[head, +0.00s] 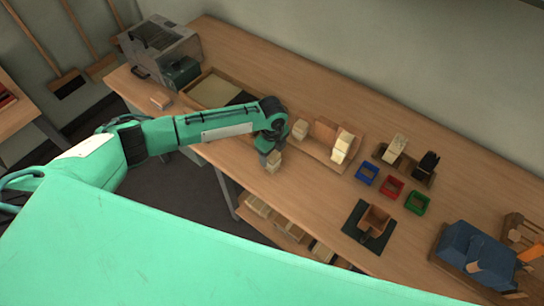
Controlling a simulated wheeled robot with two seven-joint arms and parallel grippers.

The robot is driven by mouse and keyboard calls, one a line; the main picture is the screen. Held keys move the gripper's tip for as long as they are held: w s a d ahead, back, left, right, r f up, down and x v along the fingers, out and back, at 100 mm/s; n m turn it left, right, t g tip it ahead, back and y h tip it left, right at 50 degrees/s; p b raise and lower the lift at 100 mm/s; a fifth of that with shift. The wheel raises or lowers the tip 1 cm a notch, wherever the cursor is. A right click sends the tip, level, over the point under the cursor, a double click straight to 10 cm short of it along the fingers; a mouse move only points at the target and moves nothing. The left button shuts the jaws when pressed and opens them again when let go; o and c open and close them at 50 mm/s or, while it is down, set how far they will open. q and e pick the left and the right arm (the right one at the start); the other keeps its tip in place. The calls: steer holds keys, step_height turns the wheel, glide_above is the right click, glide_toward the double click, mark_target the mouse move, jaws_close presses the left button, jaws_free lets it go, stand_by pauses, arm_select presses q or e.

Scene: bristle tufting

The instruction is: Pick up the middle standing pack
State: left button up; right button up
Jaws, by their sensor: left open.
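My left gripper (269,153) points down over the front part of the bench, at the end of my green arm. It is open. A small pale pack (274,162) stands right below its fingers; I cannot tell whether the fingers are around it or just above it. Another pale pack (300,129) stands just right of my gripper, near the left end of a wooden tray (317,151). Taller pale packs (343,146) stand at the tray's right end. Which pack counts as the middle one is unclear from this view. My right gripper is not in view.
Blue (367,173), red (391,187) and green (417,202) bins stand right of the tray. A brown holder (375,220) sits on a dark mat. A grey machine (160,50) stands at the far left. A shelf below the bench holds more pale blocks (258,206).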

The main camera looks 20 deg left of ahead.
arm_select(q)
steer(key=shift+f, duration=0.85)
steer(key=shift+c, duration=0.5)
steer(key=c, duration=1)
